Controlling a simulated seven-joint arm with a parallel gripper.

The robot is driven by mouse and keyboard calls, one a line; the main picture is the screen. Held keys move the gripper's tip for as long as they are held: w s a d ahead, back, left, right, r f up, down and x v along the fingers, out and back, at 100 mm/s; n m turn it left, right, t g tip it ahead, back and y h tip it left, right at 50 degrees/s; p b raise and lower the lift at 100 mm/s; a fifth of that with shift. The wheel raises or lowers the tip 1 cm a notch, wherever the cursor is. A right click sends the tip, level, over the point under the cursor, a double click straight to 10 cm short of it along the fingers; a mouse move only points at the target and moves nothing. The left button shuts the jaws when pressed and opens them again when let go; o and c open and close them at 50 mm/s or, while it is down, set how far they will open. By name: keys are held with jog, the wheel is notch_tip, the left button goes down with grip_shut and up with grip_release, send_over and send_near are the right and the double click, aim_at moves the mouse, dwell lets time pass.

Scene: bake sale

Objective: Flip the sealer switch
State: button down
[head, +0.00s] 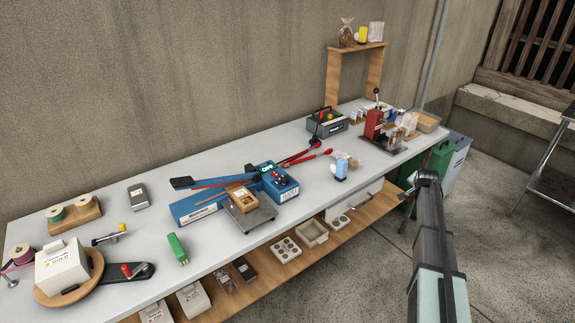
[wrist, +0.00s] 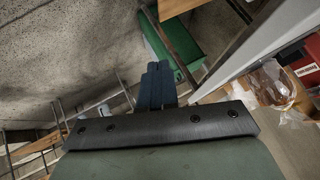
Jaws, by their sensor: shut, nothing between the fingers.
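The blue sealer (head: 190,209) lies on the grey table, a long low body with a raised dark-blue arm and a blue control box (head: 283,188) at its right end. Small green, red and dark parts show on top of the box. Which of them is the switch, and how it is set, is too small to tell. My gripper (wrist: 157,85) is shut and empty in the wrist view, in the air near the green bin, off the table's front edge. In the head view my arm is to the right, well apart from the sealer, and the fingers cannot be made out.
A scale with a wooden box (head: 242,199) stands in front of the sealer. Red-handled pliers (head: 305,157) lie behind the control box. A red press (head: 375,125) and toolbox (head: 335,125) stand farther right. A green bin (head: 438,165) stands beside the table; it also shows in the wrist view (wrist: 180,42).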

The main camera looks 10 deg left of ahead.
jog(key=w+a+r, duration=0.1)
jog(key=a+r, duration=0.1)
jog(key=a, duration=0.3)
jog(key=w+a+r+y, duration=0.1)
jog(key=w+a+r, duration=0.1)
jog(key=a, duration=0.3)
jog(key=w+a+r+y, duration=0.1)
jog(key=w+a+r, duration=0.1)
jog(key=a+r, duration=0.2)
jog(key=shift+w+a+r+m+g, duration=0.1)
jog(key=shift+a+m+g, duration=0.1)
jog(key=shift+a, duration=0.25)
jog(key=shift+w+a+r+m+g, duration=0.1)
jog(key=shift+a+g, duration=0.1)
jog(key=shift+a, duration=0.25)
jog(key=a+r+g+y, duration=0.1)
jog(key=a+r, duration=0.2)
jog(key=a, duration=0.5)
jog(key=a+r+g, duration=0.1)
jog(key=a+r, duration=0.2)
jog(key=a, duration=0.4)
notch_tip(320, 180, up, 12)
jog(key=g, duration=0.6)
send_over(272, 173)
jog(key=shift+w+h, duration=0.4)
jog(key=shift+f, duration=0.15)
notch_tip(272, 173, down, 14)
jog(key=shift+r, duration=0.1)
